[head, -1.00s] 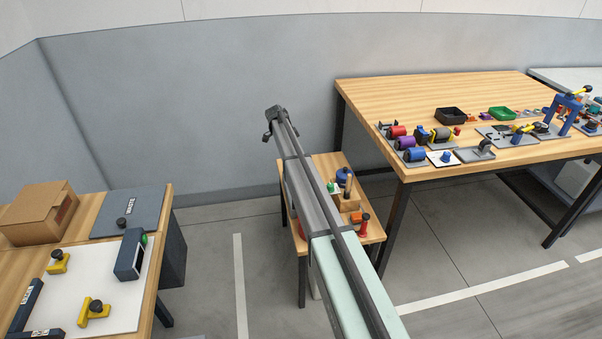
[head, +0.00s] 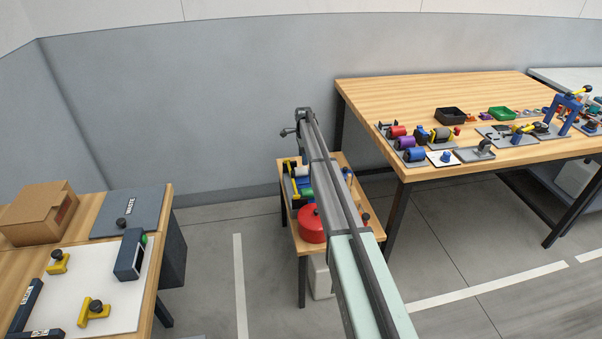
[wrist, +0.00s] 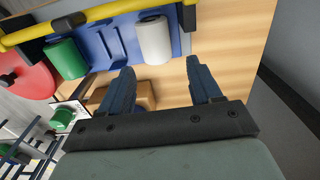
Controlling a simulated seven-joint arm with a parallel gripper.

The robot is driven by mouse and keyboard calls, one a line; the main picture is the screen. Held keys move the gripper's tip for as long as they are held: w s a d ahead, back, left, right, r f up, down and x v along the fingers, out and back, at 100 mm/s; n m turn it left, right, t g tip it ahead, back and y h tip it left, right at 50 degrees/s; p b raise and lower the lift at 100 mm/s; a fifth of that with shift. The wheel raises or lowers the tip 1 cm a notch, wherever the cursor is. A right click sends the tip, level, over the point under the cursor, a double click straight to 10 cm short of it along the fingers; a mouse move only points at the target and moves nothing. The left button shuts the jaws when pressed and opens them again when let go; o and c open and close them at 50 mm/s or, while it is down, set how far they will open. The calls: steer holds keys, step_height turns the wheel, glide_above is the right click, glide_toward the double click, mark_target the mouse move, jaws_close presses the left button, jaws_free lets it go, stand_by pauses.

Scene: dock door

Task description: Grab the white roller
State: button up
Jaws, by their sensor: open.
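The white roller (wrist: 153,40) lies at the top middle of the wrist view, on a blue rack (wrist: 108,48) beside a green roller (wrist: 67,58). In the head view the rack is on the small wooden table and partly hidden by my arm. My gripper (wrist: 160,67) is open and empty, its two dark blue fingers spread. In the wrist view the white roller shows just beyond the gap between the fingertips; I cannot tell the depth between them. The gripper (head: 291,132) is small in the head view, at the far end of my arm.
A yellow bar (wrist: 75,24) with black clamps crosses above the rollers in the wrist view. A red round container (head: 311,224) stands on the small table (head: 343,236). A brown block (wrist: 140,95) lies near the left finger. The large workbench (head: 420,92) stands to the right.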

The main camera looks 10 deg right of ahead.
mark_target(303, 168)
steer(key=shift+f, duration=3.75)
steer(key=shift+c, duration=0.2)
steer(key=c, duration=1)
steer(key=shift+r, duration=0.1)
